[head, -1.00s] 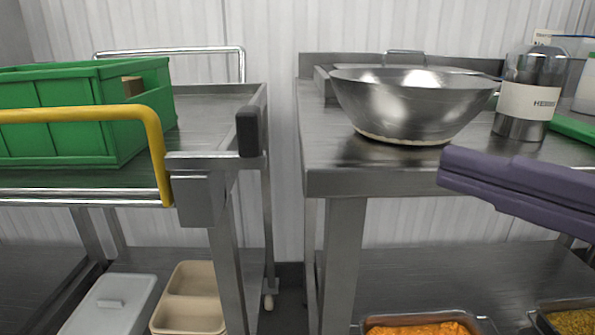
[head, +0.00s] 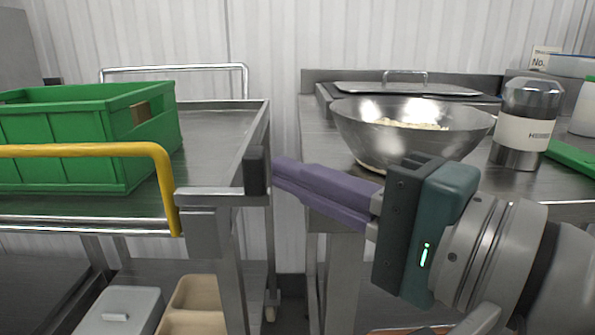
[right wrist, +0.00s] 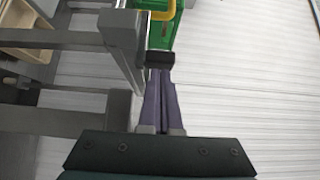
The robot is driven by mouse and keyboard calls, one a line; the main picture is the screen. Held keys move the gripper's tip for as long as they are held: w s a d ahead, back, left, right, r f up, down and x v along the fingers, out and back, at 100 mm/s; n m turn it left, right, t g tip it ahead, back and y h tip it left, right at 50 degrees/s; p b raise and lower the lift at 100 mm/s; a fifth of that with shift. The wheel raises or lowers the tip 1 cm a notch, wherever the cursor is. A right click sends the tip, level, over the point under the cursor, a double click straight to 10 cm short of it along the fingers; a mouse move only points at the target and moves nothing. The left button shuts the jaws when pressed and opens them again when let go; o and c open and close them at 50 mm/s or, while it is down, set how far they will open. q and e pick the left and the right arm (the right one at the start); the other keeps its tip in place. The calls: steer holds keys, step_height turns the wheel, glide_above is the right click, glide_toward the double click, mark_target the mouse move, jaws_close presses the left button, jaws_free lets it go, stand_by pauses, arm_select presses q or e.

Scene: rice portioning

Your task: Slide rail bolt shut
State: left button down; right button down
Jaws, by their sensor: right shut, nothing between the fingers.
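The rail bolt is a grey bar (head: 222,196) with an upright dark knob (head: 257,170) at its right end, on the right corner of the left cart. The bar runs from a grey block (head: 203,232) beside the yellow rail (head: 95,150). In the right wrist view the dark knob (right wrist: 160,59) is straight ahead of the fingertips. My right gripper (head: 276,172) has purple fingers, shut and empty. Its tips (right wrist: 160,72) are at the knob's right side; I cannot tell whether they touch. My left gripper is not in view.
A green crate (head: 60,150) stands on the left cart. A metal bowl (head: 400,145) of rice and a labelled canister (head: 525,135) stand on the right counter (head: 315,130). A narrow gap separates cart and counter. Bins (head: 190,300) sit on the lower shelf.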

mark_target(243, 176)
steer(key=a+p, duration=0.1)
steer(key=a, duration=0.3)
steer(key=shift+s, duration=0.1)
stand_by(0.3)
